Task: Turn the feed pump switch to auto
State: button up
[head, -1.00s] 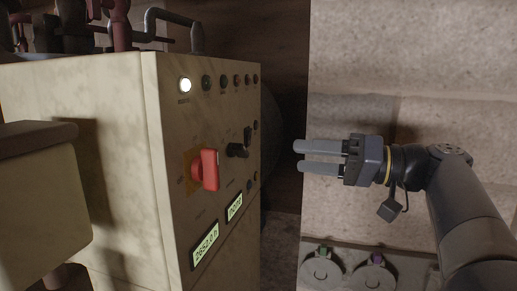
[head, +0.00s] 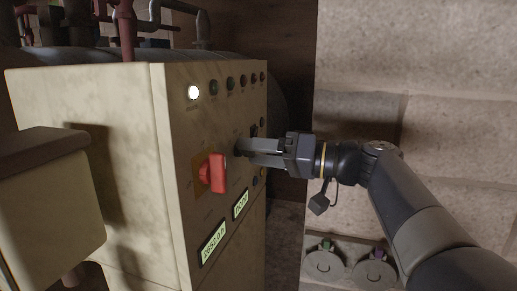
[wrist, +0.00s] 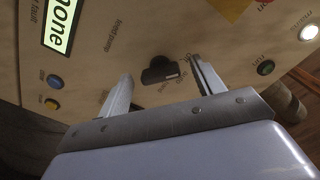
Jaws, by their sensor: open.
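The feed pump switch is a black knob (wrist: 160,72) on the panel, with "feed pump" printed near it in the wrist view. It lies between my two fingertips, with a gap on each side, and a pale mark shows at its right end. Small lettering surrounds it, partly hidden by the right finger. My gripper (head: 247,152) is open at the panel face in the head view, just right of the red handle, and its fingers hide most of the knob there. In the wrist view my gripper (wrist: 161,74) shows both fingers pointing at the panel. I cannot tell whether they touch it.
A red rotary handle (head: 217,173) sits left of my fingers on the cream cabinet (head: 120,165). Two lit displays (head: 213,243) are below, and a row of lamps with one lit white (head: 193,92) is above. A stone wall (head: 420,70) stands to the right.

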jog(key=c, duration=1)
jog(key=shift+m, duration=0.3)
jog(key=shift+r+m+p, duration=0.1)
jog(key=shift+m+p, duration=0.65)
jog(key=shift+m, duration=3.85)
